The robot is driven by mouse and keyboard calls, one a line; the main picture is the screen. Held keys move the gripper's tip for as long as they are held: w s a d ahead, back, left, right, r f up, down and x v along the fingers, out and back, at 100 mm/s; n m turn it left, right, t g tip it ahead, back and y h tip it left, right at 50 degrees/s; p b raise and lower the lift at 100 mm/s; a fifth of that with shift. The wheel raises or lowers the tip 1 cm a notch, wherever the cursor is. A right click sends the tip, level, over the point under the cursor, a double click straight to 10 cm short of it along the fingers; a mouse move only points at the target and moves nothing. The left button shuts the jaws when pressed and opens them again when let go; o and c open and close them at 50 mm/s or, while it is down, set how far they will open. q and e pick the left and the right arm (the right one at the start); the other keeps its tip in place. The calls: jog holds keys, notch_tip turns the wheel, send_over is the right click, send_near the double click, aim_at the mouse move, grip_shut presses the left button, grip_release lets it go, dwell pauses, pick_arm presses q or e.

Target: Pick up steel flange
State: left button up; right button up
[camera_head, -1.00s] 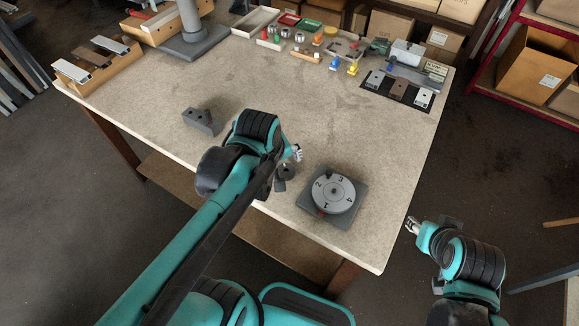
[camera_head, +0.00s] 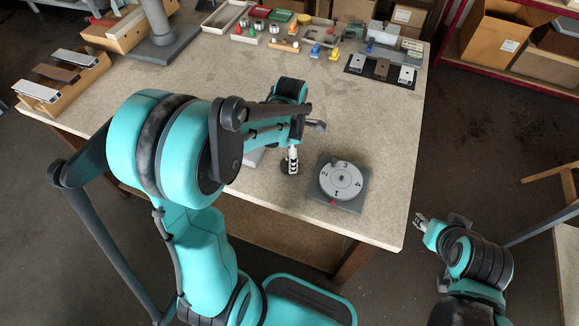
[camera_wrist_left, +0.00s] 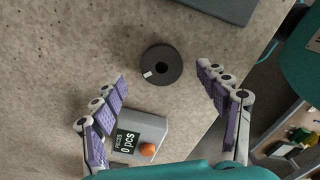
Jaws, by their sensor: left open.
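The steel flange is a dark round disc with a centre hole and a small white mark, lying flat on the bench in the left wrist view (camera_wrist_left: 170,84). In the head view the flange (camera_head: 289,169) is partly covered by my left gripper (camera_head: 293,158). In the wrist view my left gripper (camera_wrist_left: 161,77) is open, with its two purple-padded fingers spread to either side of the flange and nothing between them in its grasp. My right gripper (camera_head: 424,221) is off the bench's right edge, too small to judge.
A numbered turntable (camera_head: 341,181) stands right of the flange. A grey counter reading 0 pcs with an orange button (camera_wrist_left: 150,128) sits close to the flange. Profiles in a wooden rack (camera_head: 62,84) and small parts line the bench's far side.

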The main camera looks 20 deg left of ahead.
pick_arm(q)
notch_tip(320, 180, down, 4)
jog(key=shift+d+r+b, duration=0.1)
jog(key=shift+r+b, duration=0.1)
jog(key=shift+b, duration=0.4)
jog(key=shift+r, duration=0.1)
jog(key=c, duration=1.6)
jog(key=shift+r, duration=0.1)
